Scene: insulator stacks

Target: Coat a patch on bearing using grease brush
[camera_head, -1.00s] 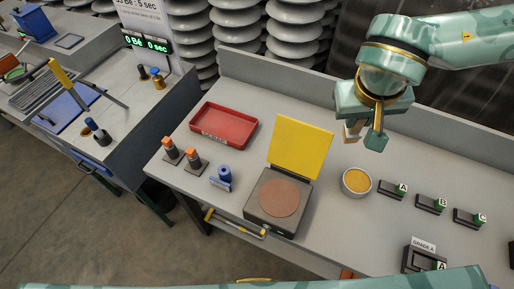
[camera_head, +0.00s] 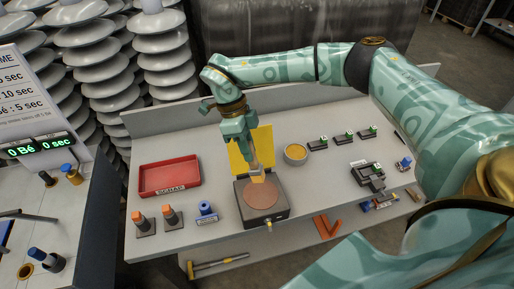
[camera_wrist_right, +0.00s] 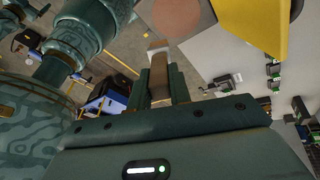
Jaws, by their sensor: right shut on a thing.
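The bearing appears to be the round brown disc (camera_head: 264,196) on a dark square block; part of the disc also shows in the right wrist view (camera_wrist_right: 180,14). My right gripper (camera_head: 252,158) points down over the block's far side and is shut on the grease brush (camera_head: 257,175). In the right wrist view the brush (camera_wrist_right: 158,62) sticks out between the fingers (camera_wrist_right: 163,85), its tip close to the disc's edge. I cannot tell whether the tip touches the disc. A bowl of yellow grease (camera_head: 296,153) stands right of the gripper. My left gripper is not in view.
A yellow panel (camera_head: 240,160) stands upright behind the block, close to the gripper. A red tray (camera_head: 170,177), two orange-topped items (camera_head: 171,215) and a blue item (camera_head: 206,209) are left. Several labelled dark blocks (camera_head: 343,137) are at the right. The bench between tray and panel is clear.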

